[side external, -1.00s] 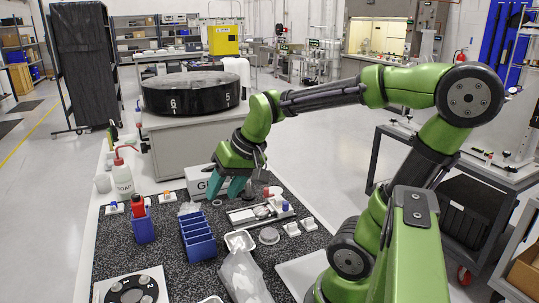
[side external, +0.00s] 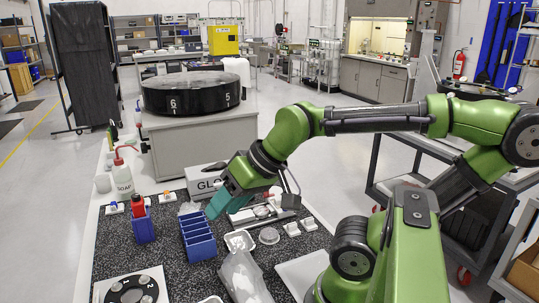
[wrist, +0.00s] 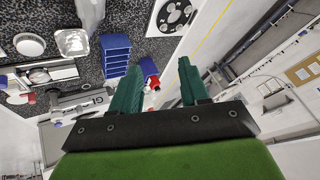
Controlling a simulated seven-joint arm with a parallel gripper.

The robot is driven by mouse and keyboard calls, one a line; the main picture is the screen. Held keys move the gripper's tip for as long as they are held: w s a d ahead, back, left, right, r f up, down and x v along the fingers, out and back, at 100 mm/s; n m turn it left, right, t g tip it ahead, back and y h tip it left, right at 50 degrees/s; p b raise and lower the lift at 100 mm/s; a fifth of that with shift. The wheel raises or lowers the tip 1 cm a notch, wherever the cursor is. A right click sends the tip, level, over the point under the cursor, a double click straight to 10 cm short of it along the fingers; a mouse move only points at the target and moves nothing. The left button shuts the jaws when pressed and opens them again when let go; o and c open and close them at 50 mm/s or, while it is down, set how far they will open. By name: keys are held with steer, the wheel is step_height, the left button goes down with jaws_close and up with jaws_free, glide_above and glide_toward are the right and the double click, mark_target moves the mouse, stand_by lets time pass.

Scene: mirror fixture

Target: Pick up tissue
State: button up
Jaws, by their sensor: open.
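No item is plainly recognisable as a tissue. A crumpled, translucent whitish sheet or bag (side external: 243,278) lies on the dark speckled mat at the front, and part of it shows at the top of the wrist view (wrist: 88,14). A smaller pale crumpled item (side external: 188,208) lies behind the blue rack; I cannot tell what it is. My gripper (side external: 213,212) is tilted above the mat, close to the blue rack and the glove box. In the wrist view its teal fingers (wrist: 160,68) are apart with nothing between them.
A glove box (side external: 203,180) is behind the gripper. A small white tray (side external: 240,241) and a round dish (side external: 269,236) lie to the right.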

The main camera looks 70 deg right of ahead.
steer(key=shift+c, duration=0.3)
steer(key=shift+c, duration=0.6)
